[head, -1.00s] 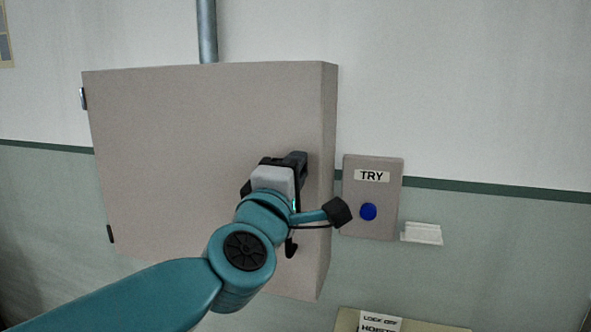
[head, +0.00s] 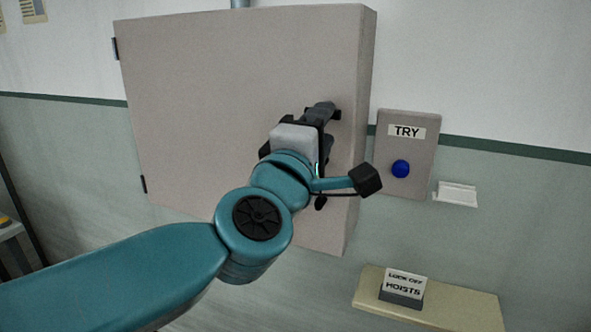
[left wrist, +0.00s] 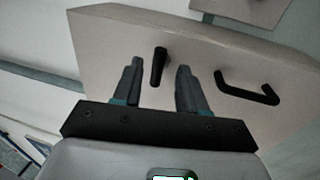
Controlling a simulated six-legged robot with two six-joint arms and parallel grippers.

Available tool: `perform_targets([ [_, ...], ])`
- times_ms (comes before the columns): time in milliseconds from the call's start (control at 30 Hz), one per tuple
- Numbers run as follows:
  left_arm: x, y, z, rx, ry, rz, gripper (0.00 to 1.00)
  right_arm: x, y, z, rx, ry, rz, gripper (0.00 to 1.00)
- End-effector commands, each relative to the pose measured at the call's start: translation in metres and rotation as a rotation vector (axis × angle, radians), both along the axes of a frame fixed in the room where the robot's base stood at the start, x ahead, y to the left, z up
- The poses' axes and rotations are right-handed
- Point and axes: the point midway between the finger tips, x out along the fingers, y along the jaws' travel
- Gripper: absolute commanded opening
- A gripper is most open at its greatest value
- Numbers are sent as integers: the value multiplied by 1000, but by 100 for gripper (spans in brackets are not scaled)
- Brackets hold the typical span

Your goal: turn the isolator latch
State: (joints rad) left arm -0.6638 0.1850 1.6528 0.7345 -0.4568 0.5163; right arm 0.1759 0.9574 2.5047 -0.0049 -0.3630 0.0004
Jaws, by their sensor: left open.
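The isolator latch (left wrist: 160,66) is a short dark lever on the door of a large grey-beige box (head: 210,90). In the left wrist view it stands between my left gripper's fingers (left wrist: 160,84), which are open and spread on either side of it. I cannot tell whether either finger touches it. In the head view my left gripper (head: 322,120) is at the door's right side and hides most of the latch. A black pull handle (left wrist: 246,90) is on the same door, to the right in the left wrist view. My right gripper is not in view.
A grey TRY plate (head: 407,165) with a blue button (head: 400,169) is on the wall right of the box. A small white holder (head: 457,194) is beside it. A shelf (head: 455,306) below carries a LOCK OFF HOISTS sign (head: 405,285).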

Motion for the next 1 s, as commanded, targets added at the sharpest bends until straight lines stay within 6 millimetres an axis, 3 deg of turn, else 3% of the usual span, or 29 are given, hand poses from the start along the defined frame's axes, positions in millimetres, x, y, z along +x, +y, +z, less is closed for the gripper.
perform_targets([
  [200,-58,19,-13,-3,-3,-1,42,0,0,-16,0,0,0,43],
  [433,-101,33,-20,-2,-4,-1,42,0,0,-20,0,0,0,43],
  [667,-115,38,-24,0,-1,0,42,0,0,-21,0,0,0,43],
  [1000,-110,45,-27,0,6,19,42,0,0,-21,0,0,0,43],
])
